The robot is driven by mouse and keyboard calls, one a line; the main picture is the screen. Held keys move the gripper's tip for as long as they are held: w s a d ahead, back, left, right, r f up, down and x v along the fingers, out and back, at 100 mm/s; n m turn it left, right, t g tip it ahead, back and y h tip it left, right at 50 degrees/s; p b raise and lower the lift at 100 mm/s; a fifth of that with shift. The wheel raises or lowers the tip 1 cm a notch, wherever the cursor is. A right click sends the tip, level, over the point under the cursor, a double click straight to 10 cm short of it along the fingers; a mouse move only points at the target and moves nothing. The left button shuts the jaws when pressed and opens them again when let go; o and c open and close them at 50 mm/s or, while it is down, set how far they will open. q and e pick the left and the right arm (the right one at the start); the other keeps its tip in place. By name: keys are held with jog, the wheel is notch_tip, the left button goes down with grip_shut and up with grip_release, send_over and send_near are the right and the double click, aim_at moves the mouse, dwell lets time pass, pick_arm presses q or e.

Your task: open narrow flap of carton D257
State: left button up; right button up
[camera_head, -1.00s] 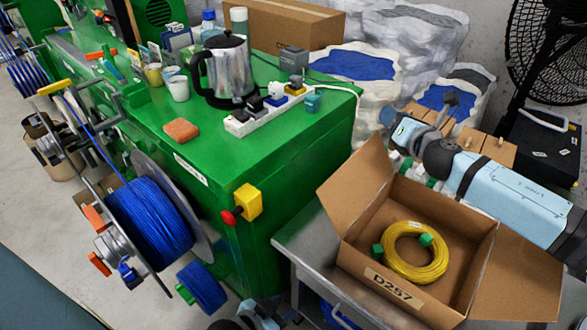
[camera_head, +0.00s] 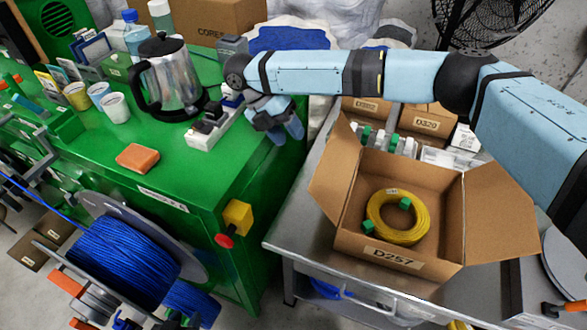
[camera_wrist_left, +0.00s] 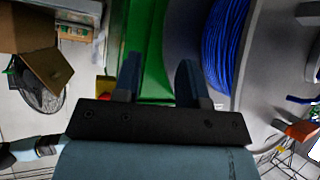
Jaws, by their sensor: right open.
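Carton D257 (camera_head: 395,258) stands on the grey metal table, its label facing the front. Its top is open. The left flap (camera_head: 338,165) stands up and leans outward; the right flap (camera_head: 502,210) is spread outward. A coil of yellow cable (camera_head: 398,232) with green clips lies inside. My right gripper (camera_head: 284,130) is open, beyond and left of the carton at the green bench's edge, fingers pointing down, apart from the carton. My left gripper (camera_wrist_left: 160,64) is open and empty in the left wrist view; I cannot make it out in the head view.
The green bench (camera_head: 225,165) holds a kettle (camera_head: 172,80), cups, an orange sponge (camera_head: 137,158) and a power strip. The blue cable reel (camera_head: 120,255) stands in front of it. Other cartons (camera_head: 428,120) stand behind D257. The grey table (camera_head: 300,225) is bare left of the carton.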

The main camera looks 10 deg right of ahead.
aim_at(336, 165)
pick_arm(q)
jog(key=shift+d+f+b, duration=0.1)
jog(key=shift+d+b, duration=0.1)
jog(key=shift+b, duration=0.1)
pick_arm(e)
jog(key=x, duration=1.4)
jog(key=shift+d+r, duration=0.1)
